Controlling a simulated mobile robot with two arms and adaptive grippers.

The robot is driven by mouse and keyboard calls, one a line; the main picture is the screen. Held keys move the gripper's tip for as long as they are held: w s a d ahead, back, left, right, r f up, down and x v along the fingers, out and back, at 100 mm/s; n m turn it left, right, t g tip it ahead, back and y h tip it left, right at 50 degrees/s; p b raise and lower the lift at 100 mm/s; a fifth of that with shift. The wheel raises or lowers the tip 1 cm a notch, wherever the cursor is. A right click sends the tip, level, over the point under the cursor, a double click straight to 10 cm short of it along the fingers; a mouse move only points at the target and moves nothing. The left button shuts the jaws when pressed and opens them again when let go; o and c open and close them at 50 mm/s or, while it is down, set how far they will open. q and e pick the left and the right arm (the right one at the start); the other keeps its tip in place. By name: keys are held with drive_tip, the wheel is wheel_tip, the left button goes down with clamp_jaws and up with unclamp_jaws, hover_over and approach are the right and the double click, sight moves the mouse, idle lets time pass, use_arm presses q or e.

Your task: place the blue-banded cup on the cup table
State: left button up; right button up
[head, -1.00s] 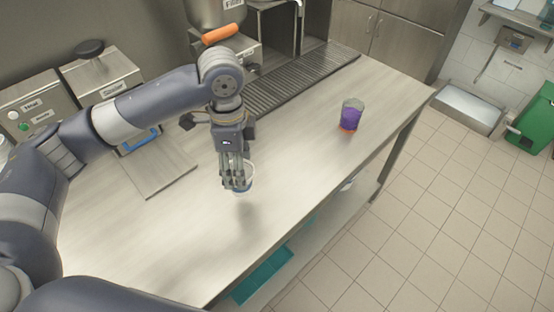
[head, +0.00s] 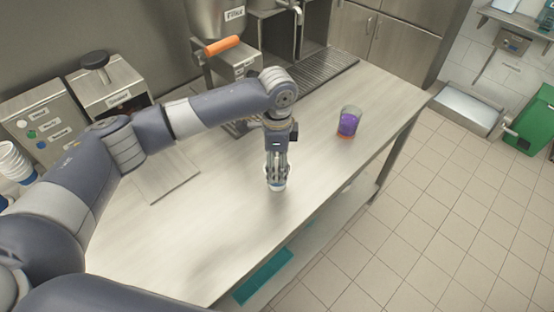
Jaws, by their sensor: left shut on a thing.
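My left gripper (head: 277,178) points down over the middle of the pale counter and is shut on a small white cup (head: 278,187). The fingers cover most of the cup; a little blue shows on it between them. The cup looks upright and at or just above the counter top (head: 215,235); I cannot tell whether it touches. My right gripper is not in view.
A purple cup with an orange base (head: 348,122) stands to the right on the counter. A slatted drain tray (head: 325,68) and machines line the back. Stacked white cups (head: 12,162) stand at the far left. The counter's front half is clear.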

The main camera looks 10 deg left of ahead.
sight(277, 167)
use_arm(q)
drive_tip(key=shift+f, duration=0.1)
drive_tip(key=shift+o, duration=1.2)
drive_tip(key=shift+f, duration=0.1)
drive_tip(key=o, duration=0.4)
drive_tip(key=shift+r, duration=0.5)
wheel_tip(277, 167, up, 11)
drive_tip(key=shift+r+b, duration=0.2)
drive_tip(key=shift+b, duration=1.05)
